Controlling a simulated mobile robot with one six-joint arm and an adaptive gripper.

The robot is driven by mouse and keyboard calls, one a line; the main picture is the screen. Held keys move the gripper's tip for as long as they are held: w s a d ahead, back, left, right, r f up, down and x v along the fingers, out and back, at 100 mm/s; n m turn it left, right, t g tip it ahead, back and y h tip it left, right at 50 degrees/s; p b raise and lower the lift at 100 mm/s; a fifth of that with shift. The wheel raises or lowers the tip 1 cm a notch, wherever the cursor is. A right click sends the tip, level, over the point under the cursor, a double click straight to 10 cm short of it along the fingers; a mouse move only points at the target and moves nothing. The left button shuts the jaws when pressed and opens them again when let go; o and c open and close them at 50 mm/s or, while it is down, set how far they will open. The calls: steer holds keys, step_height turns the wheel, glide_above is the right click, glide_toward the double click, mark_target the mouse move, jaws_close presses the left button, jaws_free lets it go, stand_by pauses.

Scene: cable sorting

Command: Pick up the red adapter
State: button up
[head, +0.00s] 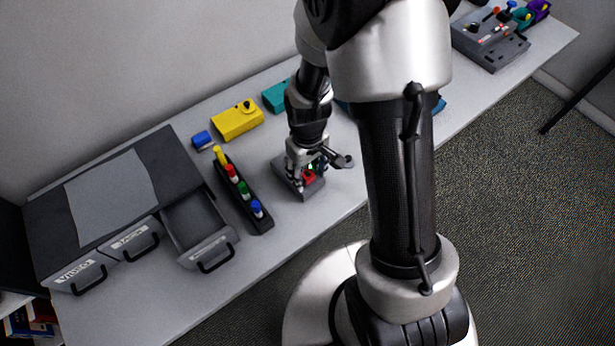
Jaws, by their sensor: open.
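A small red piece (308,177), which looks like the red adapter, sits on a dark grey block (313,192) on the table, with a bit of green beside it. My gripper (305,172) points down right over the block and is open. Its fingers are close around or just above the red piece; I cannot tell whether they touch it. The gripper hides part of the block and what lies behind it.
Left of the block stands a dark rack (240,197) with yellow, red, green and blue pieces. Further left is a grey drawer unit with an open drawer (200,227). A yellow box (237,121), blue box (202,140) and teal box (276,96) lie behind. Front table space is clear.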

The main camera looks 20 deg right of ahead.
steer(key=shift+c, duration=0.4)
steer(key=c, duration=1.1)
steer(key=shift+o, duration=0.2)
steer(key=shift+r, duration=0.1)
